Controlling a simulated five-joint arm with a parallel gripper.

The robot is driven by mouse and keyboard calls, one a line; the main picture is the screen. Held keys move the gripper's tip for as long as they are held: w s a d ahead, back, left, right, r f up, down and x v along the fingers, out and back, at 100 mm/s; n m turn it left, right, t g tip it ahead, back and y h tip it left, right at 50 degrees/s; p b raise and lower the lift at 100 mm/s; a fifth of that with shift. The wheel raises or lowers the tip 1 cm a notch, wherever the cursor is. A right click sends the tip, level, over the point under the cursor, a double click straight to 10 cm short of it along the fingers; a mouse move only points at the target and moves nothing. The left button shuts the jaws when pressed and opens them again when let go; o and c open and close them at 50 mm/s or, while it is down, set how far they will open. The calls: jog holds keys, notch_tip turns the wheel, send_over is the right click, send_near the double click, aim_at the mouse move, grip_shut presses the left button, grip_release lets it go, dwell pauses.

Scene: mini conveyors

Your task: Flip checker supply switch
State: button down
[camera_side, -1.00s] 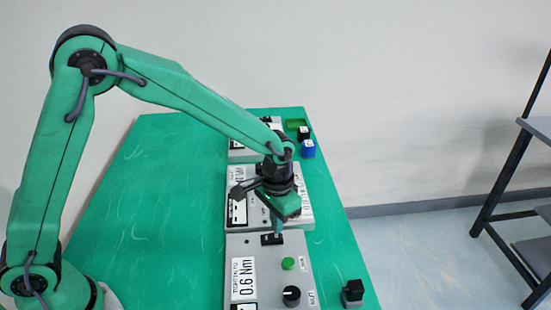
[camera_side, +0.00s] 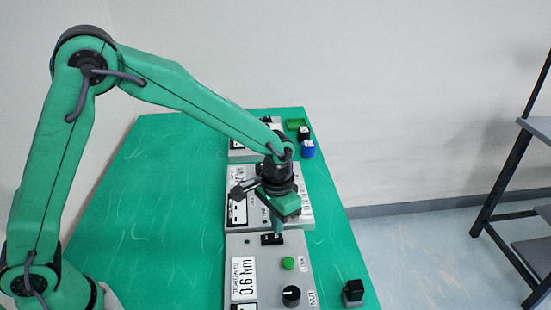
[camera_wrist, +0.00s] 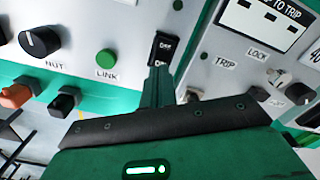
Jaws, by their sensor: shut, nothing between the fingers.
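A black rocker switch (camera_wrist: 164,48), marked OFF and ON, is set in the edge of a light grey panel in the wrist view. In the side view the switch (camera_side: 271,239) shows at the far end of the nearest grey box (camera_side: 265,268). My gripper (camera_wrist: 157,76) is shut and empty, with its fingertips at the ON end of the switch. I cannot tell whether they touch it. In the side view my gripper (camera_side: 278,230) points down just beside the switch, and its tips cover part of that area.
A green button (camera_side: 288,263) and a black knob (camera_side: 291,295) sit on the same box. A second grey box (camera_side: 236,185) stands close behind my gripper. The green table (camera_side: 160,210) is clear on the left.

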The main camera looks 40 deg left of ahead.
jog(key=shift+f, duration=1)
dwell(0.8)
jog(key=shift+r, duration=3.55)
jog(key=s+a+r+n+t, duration=0.2)
jog(key=s+a+r+t, duration=0.1)
jog(key=s+a+r, duration=0.8)
jog(key=s+a+r+t, duration=0.1)
jog(key=s+a, duration=0.1)
jog(key=s, duration=0.2)
jog(key=s+a+r+n+t, duration=0.1)
jog(key=s+a, duration=0.2)
jog(key=s, duration=0.1)
jog(key=shift+s+r+t, duration=0.25)
jog(key=shift+s+t, duration=0.05)
jog(key=shift+s, duration=0.1)
